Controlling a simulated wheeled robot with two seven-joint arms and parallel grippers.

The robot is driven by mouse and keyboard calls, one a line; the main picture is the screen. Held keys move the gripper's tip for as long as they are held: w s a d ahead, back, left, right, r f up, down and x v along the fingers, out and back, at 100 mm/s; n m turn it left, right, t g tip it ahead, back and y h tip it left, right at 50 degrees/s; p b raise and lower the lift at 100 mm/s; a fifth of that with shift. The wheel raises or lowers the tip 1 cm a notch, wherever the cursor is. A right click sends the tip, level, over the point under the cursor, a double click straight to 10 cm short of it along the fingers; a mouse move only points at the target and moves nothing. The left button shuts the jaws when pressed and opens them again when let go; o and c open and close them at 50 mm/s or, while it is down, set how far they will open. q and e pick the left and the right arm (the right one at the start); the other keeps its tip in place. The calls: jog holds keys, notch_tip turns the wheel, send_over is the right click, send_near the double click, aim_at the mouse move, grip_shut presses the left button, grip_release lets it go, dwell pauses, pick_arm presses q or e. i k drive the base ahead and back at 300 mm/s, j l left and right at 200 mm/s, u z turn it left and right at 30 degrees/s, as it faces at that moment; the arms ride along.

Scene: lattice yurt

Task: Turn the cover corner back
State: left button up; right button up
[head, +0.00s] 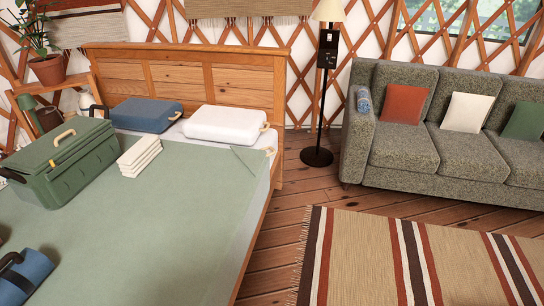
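A green cover (170,225) lies over the bed, with a strip of pale sheet showing at its head end and right side. Its upper right corner (247,160) lies near the bed's right edge, where a thin triangular outline shows on the cloth. A small tan loop (270,150) sits just beyond that corner. I cannot tell from here whether the corner is folded or flat. Neither of my grippers is in view.
A white pillow (226,124) and blue pillow (145,112) lie by the headboard (190,75). A green case (65,165), folded white cloths (139,157) and a blue roll (24,278) lie on the bed. Floor (295,195) is clear right of it.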

aim_at(253, 159)
jog(key=k+u, duration=0.45)
jog(key=i+l+u, duration=0.35)
jog(key=l, duration=0.3)
jog(key=i+l+u, duration=0.2)
jog(key=l, duration=0.15)
jog(key=i+l+u, duration=0.15)
jog(key=l, duration=0.2)
